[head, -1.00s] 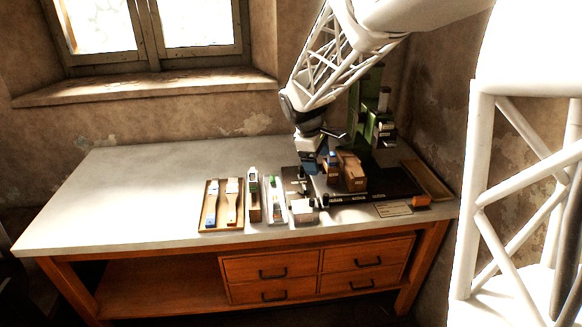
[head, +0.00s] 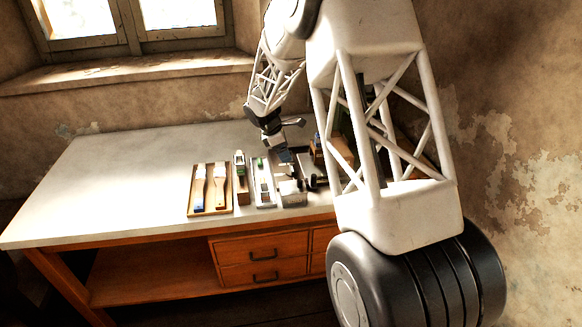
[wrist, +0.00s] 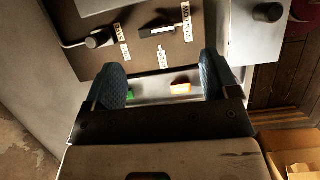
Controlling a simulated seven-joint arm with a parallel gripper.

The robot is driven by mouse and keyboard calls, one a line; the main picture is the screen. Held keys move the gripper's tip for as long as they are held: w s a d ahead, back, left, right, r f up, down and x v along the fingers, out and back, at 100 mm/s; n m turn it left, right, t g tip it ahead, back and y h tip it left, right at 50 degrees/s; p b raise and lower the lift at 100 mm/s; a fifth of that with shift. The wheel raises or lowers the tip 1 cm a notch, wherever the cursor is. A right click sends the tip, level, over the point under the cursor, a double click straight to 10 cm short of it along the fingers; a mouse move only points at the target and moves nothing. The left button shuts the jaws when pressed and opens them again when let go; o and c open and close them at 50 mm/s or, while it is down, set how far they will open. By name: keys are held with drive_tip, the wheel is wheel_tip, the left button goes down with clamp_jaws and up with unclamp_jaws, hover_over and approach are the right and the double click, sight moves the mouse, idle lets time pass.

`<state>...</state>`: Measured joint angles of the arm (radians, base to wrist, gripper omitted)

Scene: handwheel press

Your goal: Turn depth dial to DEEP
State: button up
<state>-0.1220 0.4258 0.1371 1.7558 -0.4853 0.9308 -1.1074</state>
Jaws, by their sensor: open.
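In the wrist view a dark brown panel carries a black bar-shaped dial (wrist: 155,32) with a white pointer mark toward the right. In the head view my gripper (head: 285,157) hangs over the small devices on the bench; the dial cannot be made out there.
Green and orange pieces (wrist: 181,87) on a pale strip show between the fingers. A pale box with a black knob (wrist: 268,12) stands at right. In the head view a brush tray (head: 192,208) sits to the left; the bench's left half (head: 110,185) is clear. My arm hides the bench's right end.

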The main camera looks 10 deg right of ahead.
sight(292, 168)
drive_tip(key=shift+w+a+f, duration=0.1)
drive_tip(key=shift+w+f, duration=0.25)
drive_tip(key=shift+f, duration=0.1)
drive_tip(key=shift+f, duration=0.1)
drive_tip(key=shift+x, duration=3.8)
drive_tip(key=c, duration=0.9)
